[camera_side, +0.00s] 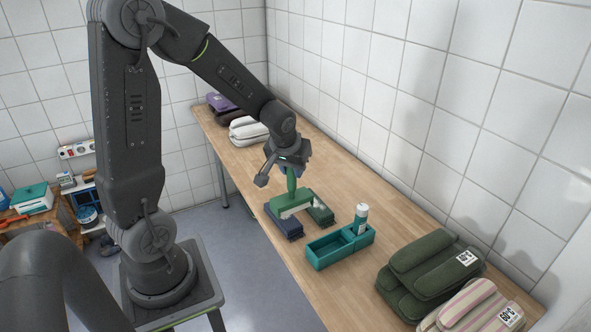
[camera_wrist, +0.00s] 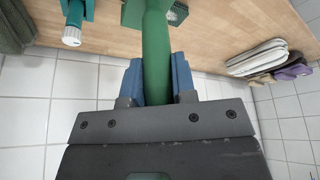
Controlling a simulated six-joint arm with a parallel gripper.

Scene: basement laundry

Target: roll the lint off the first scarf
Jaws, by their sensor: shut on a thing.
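My gripper (camera_side: 289,163) is shut on the upright green handle (camera_side: 291,184) of the lint roller. The wrist view shows the handle (camera_wrist: 156,50) between the blue fingers of my gripper (camera_wrist: 156,80). The roller's wide green head (camera_side: 283,204) is low over the folded cloths, with a pale strip along its lower side. A dark blue folded cloth (camera_side: 285,224) lies under and left of it; a dark green one (camera_side: 322,213) lies to its right. Which is the first scarf, and whether the head touches cloth, I cannot tell. No lint is clearly visible.
A teal divided tray (camera_side: 322,254) stands to the right, with a white-capped bottle (camera_side: 361,217) in its far end. Folded green (camera_side: 425,264) and striped (camera_side: 480,307) cloths lie at the near right. White (camera_side: 246,131) and purple (camera_side: 220,103) cloths lie at the far end. A tiled wall backs the table.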

